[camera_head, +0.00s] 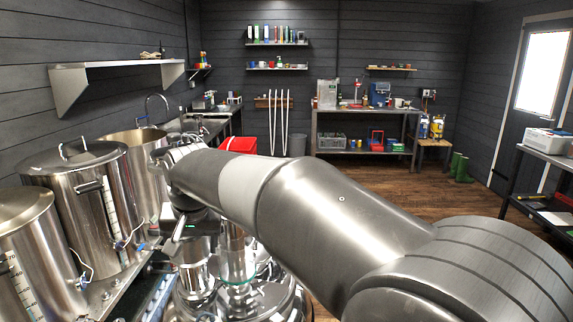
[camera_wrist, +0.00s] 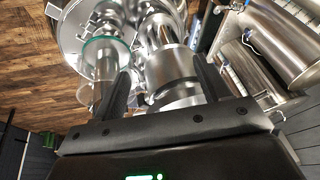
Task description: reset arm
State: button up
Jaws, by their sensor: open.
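My arm stretches from the lower right of the head view toward the steel pots on the left. My gripper shows in the wrist view (camera_wrist: 160,88) with its two dark fingers spread wide apart. It is open, and nothing is seen held between the fingers. In the head view the gripper's fingertips are hard to make out behind the arm.
Large steel pots, one lidded (camera_head: 85,200) and one open (camera_head: 140,150), stand close to my arm on the left. A wall shelf (camera_head: 115,70) hangs above them. A red bin (camera_head: 238,145) and workbench (camera_head: 365,150) stand at the back. Wooden floor (camera_head: 400,190) is clear at centre right.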

jog(key=s+d+m+t, duration=0.1)
jog(key=s+d, duration=0.2)
jog(key=d, duration=0.9)
jog(key=s+d+m, duration=0.1)
jog(key=s+d, duration=0.3)
jog(key=d, duration=0.9)
jog(key=s+d+f+h, duration=0.1)
jog(key=s+d+f, duration=0.2)
jog(key=s+d, duration=0.3)
jog(key=s+d+f+m+t+h, duration=0.1)
jog(key=s+d+f, duration=0.2)
jog(key=s+d, duration=0.2)
jog(key=shift+s+d+f+h, duration=0.3)
jog(key=shift+s+d+f, duration=0.1)
jog(key=shift+s, duration=0.35)
